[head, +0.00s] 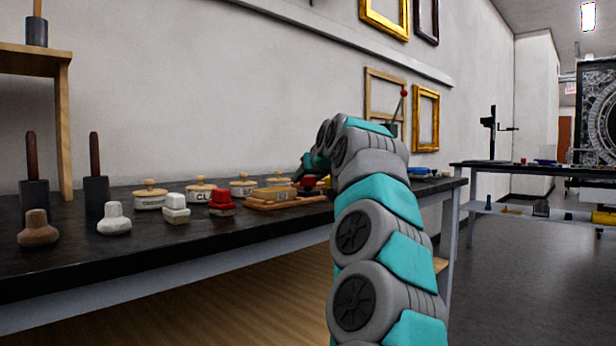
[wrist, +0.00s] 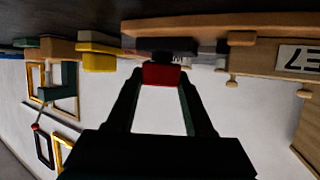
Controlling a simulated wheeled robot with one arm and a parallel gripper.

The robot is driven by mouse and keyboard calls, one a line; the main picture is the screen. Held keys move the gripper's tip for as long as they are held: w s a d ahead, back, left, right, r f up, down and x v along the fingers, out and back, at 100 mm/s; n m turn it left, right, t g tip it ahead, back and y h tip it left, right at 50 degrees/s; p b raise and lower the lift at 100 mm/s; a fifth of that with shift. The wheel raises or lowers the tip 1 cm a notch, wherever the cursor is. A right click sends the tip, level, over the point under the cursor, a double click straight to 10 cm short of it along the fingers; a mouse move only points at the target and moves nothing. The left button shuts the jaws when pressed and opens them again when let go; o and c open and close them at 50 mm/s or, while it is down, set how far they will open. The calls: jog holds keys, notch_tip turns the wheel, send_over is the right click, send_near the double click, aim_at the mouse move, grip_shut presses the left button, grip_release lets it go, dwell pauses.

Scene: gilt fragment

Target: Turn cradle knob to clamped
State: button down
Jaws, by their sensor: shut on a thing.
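In the wrist view, which looks upside down, my gripper (wrist: 162,76) has both fingers closed around a red knob (wrist: 163,74). A dark, flat base (wrist: 170,54) is seen right against the red piece, at the workbench. The head view shows the red knob (head: 310,182) partly hidden by my gripper (head: 303,177) at the far part of the bench. My arm reaches over the bench's front edge and hides much of that area. I cannot make out a pointer or marking showing the knob's setting.
The black workbench (head: 150,240) runs along the wall. A wooden block (head: 274,193) on a board lies left of the gripper. Lidded pots (head: 150,195), a red stamp-like block (head: 222,203) and a white one (head: 176,205) stand nearer. A red-tipped lever (head: 402,100) rises behind my arm.

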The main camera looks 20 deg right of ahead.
jog(key=shift+r+n+y+p, duration=0.1)
jog(key=shift+n+y+p, duration=0.6)
jog(key=shift+p, duration=0.45)
jog(key=y+p, duration=0.1)
jog(key=p, duration=0.1)
jog(key=n+y+p, duration=0.1)
jog(key=p, duration=0.1)
jog(key=shift+r+n, duration=0.3)
jog(key=n+y+p, duration=0.2)
jog(key=p, duration=0.2)
jog(key=shift+f, duration=0.2)
jog(key=shift+f+g+y+p, duration=0.15)
jog(key=shift+g+y+p, duration=0.15)
jog(key=shift+y+p, duration=0.15)
jog(key=shift+c, duration=1.4)
grip_release()
jog(key=shift+s, duration=0.1)
